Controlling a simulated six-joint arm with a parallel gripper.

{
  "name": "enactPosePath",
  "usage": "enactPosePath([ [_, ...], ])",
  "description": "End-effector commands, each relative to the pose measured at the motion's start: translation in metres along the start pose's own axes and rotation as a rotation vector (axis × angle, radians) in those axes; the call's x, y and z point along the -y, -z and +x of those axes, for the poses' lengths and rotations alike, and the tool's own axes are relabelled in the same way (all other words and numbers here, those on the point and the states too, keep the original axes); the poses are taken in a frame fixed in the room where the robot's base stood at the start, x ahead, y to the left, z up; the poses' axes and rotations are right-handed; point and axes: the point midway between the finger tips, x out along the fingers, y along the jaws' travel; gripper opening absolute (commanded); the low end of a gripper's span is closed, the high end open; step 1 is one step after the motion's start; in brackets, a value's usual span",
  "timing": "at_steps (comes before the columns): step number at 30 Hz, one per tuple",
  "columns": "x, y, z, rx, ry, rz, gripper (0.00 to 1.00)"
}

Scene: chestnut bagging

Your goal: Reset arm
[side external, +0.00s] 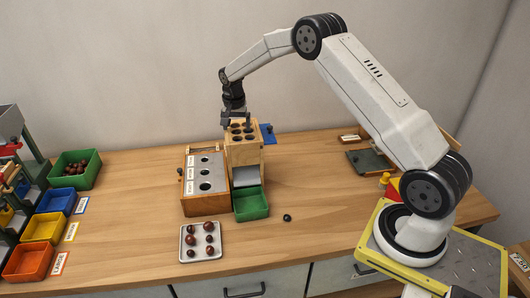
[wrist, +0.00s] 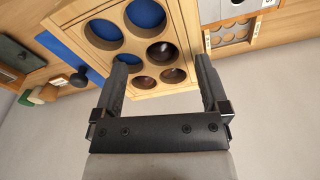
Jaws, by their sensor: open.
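My gripper (side external: 236,116) is open and empty. It hangs just above the wooden block with round holes (side external: 244,155), and I cannot tell whether it touches the block. In the wrist view my gripper's two fingers (wrist: 163,62) stand apart over the edge of the block (wrist: 190,20). Some of its holes show blue inside, and several near the fingers hold brown chestnuts, such as one chestnut (wrist: 161,50). My arm reaches over the table from the right.
A green bin (side external: 252,205) sits before the block. A holed sorting box (side external: 205,205) stands to its left. A tray of chestnuts (side external: 187,254) lies in front. A loose dark chestnut (side external: 287,217) lies right. Coloured bins, including a yellow bin (side external: 42,230), line the left.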

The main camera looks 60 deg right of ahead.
Motion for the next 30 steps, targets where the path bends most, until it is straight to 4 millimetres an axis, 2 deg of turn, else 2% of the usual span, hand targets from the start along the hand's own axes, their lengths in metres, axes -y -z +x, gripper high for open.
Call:
enactPosePath([
  [11, 0.000, 0.001, -0.007, -0.001, 0.001, 0.000, 0.95],
  [30, 0.000, 0.005, -0.042, -0.001, 0.001, 0.000, 0.95],
])
